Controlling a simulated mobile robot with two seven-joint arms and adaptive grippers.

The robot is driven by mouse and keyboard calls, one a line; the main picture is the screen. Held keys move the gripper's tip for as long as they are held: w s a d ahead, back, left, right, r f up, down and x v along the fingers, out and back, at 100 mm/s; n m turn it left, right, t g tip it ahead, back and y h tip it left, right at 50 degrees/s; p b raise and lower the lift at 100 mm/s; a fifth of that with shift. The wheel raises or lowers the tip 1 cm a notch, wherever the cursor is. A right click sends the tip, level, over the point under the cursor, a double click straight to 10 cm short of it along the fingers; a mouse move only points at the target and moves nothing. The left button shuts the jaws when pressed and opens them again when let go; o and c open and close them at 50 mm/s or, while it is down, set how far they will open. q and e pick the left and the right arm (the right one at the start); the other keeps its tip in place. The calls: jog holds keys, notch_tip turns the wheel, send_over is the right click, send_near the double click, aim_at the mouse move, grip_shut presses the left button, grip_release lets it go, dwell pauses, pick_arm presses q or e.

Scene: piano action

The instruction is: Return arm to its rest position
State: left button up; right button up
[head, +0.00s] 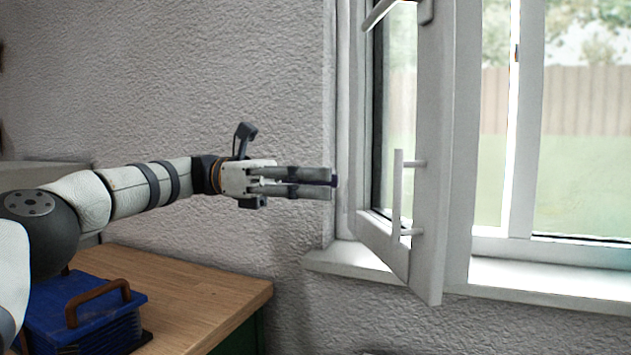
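My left arm (130,190) comes in from the left and stretches out to the right, nearly level, above the wooden counter and past its right edge. My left gripper (331,181) is at its end, in front of the textured wall, with its fingers pointing right toward the window. The two fingers lie close together, one above the other, and look shut, with no object visible between them. The fingertips are left of the open window sash (430,150) and its white handle (398,192), apart from the handle in the picture. My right gripper is not in view.
A blue box (85,318) with a brown handle (97,297) stands on the wooden counter (190,290) at lower left, below my arm. The sash stands open over the white window sill (540,278). The space between counter and sill looks free.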

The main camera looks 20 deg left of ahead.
pick_arm(q)
jog(key=shift+a, duration=0.35)
